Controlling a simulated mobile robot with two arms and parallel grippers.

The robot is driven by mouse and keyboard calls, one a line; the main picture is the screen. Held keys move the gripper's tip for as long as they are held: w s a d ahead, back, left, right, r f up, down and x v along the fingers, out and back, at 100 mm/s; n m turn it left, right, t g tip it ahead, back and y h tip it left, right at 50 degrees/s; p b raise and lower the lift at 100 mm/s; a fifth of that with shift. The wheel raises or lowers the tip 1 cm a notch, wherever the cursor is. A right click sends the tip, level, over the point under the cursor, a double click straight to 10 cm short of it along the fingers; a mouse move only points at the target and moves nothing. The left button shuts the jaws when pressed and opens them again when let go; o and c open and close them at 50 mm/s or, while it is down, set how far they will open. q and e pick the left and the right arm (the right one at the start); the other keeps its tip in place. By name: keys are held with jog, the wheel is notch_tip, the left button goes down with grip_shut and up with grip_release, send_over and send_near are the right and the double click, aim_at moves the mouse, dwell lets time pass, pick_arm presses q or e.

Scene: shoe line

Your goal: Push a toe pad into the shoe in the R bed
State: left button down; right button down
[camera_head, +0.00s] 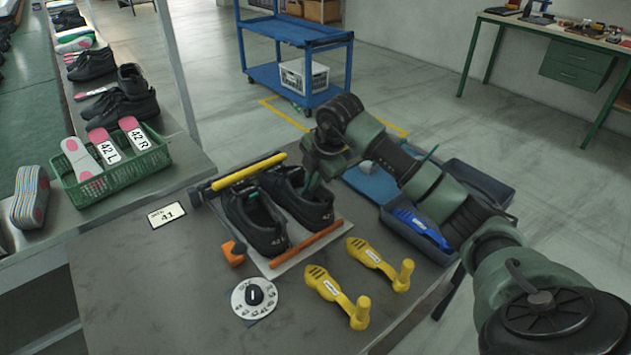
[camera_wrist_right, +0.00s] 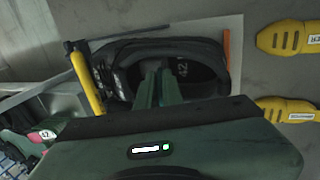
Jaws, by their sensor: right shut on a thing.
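Two black shoes stand side by side on a pale plate on the bench. My right gripper (camera_head: 313,181) comes down into the opening of the right-hand shoe (camera_head: 299,205). In the right wrist view its two green fingers (camera_wrist_right: 158,88) reach into that shoe (camera_wrist_right: 205,62), whose lining is marked 42. The fingers are nearly together, shut on a toe pad that the shoe and fingers hide. My left gripper is not in view.
A yellow-handled bar (camera_head: 248,170) lies behind the shoes, an orange strip (camera_head: 306,244) in front. Two yellow tools (camera_head: 338,296) (camera_head: 380,262), a white dial (camera_head: 254,297) and a card (camera_head: 167,214) marked 41 lie around. A green basket (camera_head: 118,178) holds insoles. The bench's front left is clear.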

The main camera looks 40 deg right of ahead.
aim_at(302, 174)
jog(key=shift+w+f, duration=0.3)
jog(key=shift+f, duration=0.05)
jog(key=shift+w, duration=0.25)
jog(key=shift+w+a+f, duration=0.15)
jog(key=shift+w, duration=1.45)
jog(key=c, duration=1.5)
grip_release()
jog(key=shift+s+r+p, duration=0.2)
jog(key=shift+s+p, duration=0.05)
jog(key=shift+s, duration=0.3)
jog(key=shift+s+r+p, duration=0.2)
jog(key=shift+s, duration=0.3)
